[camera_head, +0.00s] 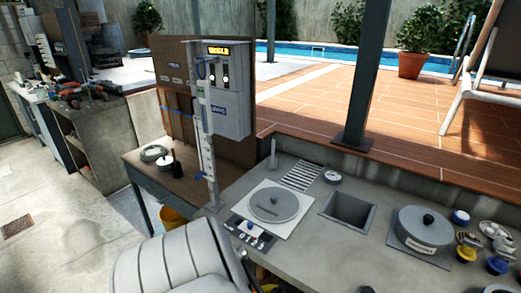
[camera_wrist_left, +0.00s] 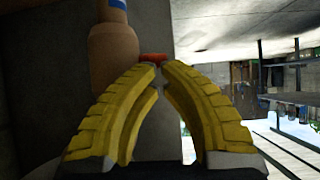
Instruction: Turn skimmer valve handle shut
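In the left wrist view, my left gripper (camera_wrist_left: 160,70) has two yellow ribbed fingers whose tips come together. A small red piece (camera_wrist_left: 152,58), possibly a valve handle, shows just beyond the tips. It sits beside a tan pipe (camera_wrist_left: 114,50) with a blue and white band. The fingers partly hide the red piece, and I cannot tell whether they touch it. In the head view, valves with yellow (camera_head: 466,249) and blue (camera_head: 497,262) parts stand at the right edge of the counter. I cannot make out a skimmer label. My right gripper is not in view.
A grey control box (camera_head: 224,90) stands on a post behind the counter (camera_head: 325,262). The counter carries a round lid (camera_head: 273,204), a square basin (camera_head: 348,209) and a round grey vessel (camera_head: 424,228). A ribbed pale body (camera_head: 185,262) fills the bottom foreground. A wooden bench (camera_head: 180,182) stands left of the post.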

